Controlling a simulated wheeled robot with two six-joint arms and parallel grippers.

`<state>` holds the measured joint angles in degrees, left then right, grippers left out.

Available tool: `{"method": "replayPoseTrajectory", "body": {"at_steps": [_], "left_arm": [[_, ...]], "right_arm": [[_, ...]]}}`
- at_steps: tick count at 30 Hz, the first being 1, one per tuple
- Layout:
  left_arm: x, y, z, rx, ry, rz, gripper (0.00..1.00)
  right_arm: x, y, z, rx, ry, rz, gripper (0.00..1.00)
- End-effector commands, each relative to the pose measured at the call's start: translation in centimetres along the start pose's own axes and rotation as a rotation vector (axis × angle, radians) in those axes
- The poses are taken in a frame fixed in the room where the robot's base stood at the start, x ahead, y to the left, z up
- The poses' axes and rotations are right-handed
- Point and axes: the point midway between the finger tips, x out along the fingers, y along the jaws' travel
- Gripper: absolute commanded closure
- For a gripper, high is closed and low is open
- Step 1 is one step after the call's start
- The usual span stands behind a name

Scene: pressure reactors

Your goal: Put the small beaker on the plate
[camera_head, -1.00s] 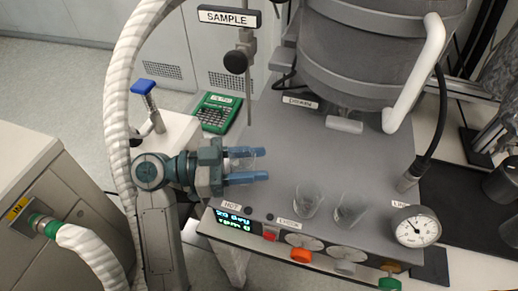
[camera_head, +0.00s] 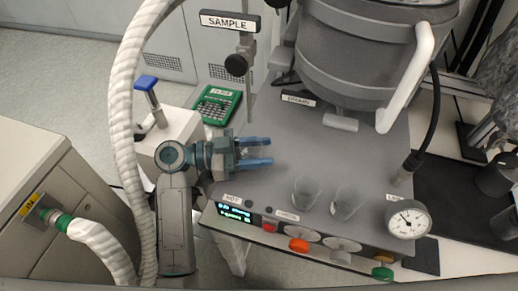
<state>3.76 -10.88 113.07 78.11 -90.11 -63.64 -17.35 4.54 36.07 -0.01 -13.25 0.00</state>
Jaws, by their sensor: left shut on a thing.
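My left gripper (camera_head: 268,151) comes in from the left with its blue fingers pointing right. It is shut on a small clear glass beaker (camera_head: 252,152), which is partly hidden between the fingers. The gripper and beaker are over the left part of the flat grey plate (camera_head: 290,150); whether the beaker touches the plate I cannot tell. Two other clear glass beakers, a left one (camera_head: 306,193) and a right one (camera_head: 345,203), stand near the plate's front edge. My right gripper is not in view.
A large grey reactor vessel (camera_head: 360,60) stands at the plate's back right. A pressure gauge (camera_head: 408,220) is at the front right corner. A "SAMPLE" sign (camera_head: 229,22) and its post are behind the gripper.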

Motion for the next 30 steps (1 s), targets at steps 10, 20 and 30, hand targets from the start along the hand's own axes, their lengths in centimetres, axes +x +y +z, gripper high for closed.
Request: {"method": "replayPoseTrajectory", "body": {"at_steps": [10,20,30], "left_arm": [[0.0,0.0,0.1,0.0,0.0,0.0,0.37],[-1.7,-0.1,0.3,0.001,-0.004,-0.002,0.37],[-6.2,0.0,0.2,0.002,-0.004,-0.001,0.37]], "right_arm": [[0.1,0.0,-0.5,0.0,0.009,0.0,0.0],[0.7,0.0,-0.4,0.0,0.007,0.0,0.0],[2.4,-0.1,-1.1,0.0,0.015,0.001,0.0]]}}
